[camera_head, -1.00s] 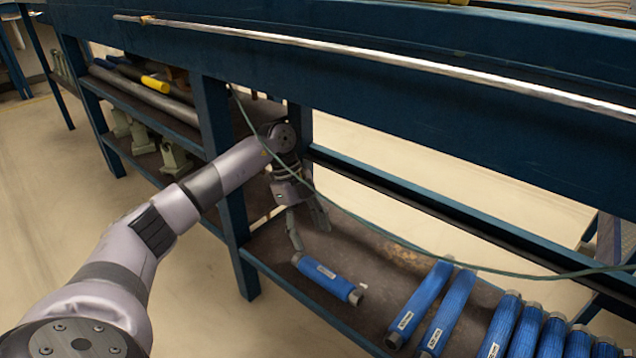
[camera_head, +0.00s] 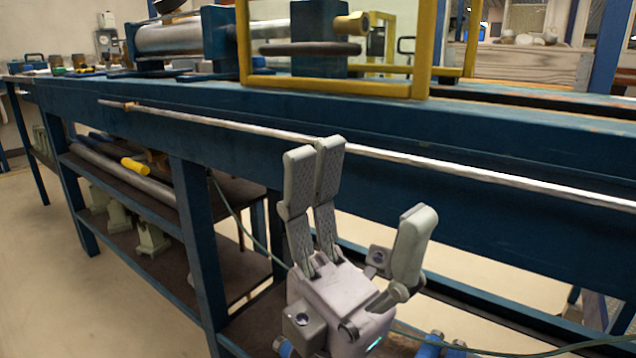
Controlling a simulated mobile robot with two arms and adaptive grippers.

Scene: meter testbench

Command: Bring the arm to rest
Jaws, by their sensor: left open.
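My left gripper (camera_head: 366,185) is raised in front of the bench, with its grey fingers pointing up. Two fingers stand close together on the left and another stands apart on the right. It is open, with nothing between the fingers. Its body covers part of the lower shelf, and the rest of the left arm is out of view. My right gripper is not in view.
The blue bench (camera_head: 130,108) runs across the view, with a long metal rod (camera_head: 235,124) along its front. A yellow frame (camera_head: 340,88) stands on top. Blue cylinders (camera_head: 430,344) show partly on the lower shelf. A green cable hangs behind the gripper.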

